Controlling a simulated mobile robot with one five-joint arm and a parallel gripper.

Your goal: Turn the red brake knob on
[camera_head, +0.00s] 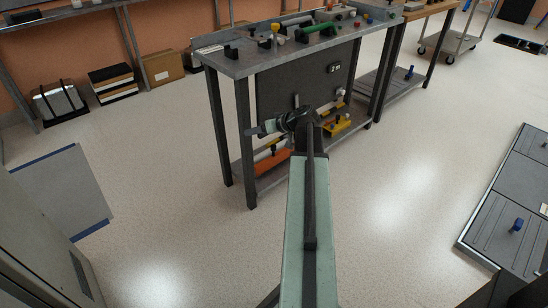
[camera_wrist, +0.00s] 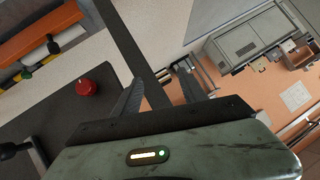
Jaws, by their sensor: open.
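The red brake knob (camera_wrist: 87,88) sticks out of a dark panel (camera_wrist: 60,125) in the left part of the wrist view. My gripper (camera_wrist: 160,74) is open and empty, its two dark fingers apart. The knob lies to the left of both fingers, not between them. In the head view, my gripper (camera_head: 256,130) is in front of the workbench, near the lower left of its dark front panel (camera_head: 285,88). I cannot make out the knob on that panel in the head view; my arm covers part of that area.
The workbench (camera_head: 235,65) carries several parts on top. Its lower shelf holds an orange part (camera_head: 268,162) and a yellow part (camera_head: 338,125). A bench leg (camera_head: 242,140) stands close to my gripper. Open floor (camera_head: 150,165) lies to the left.

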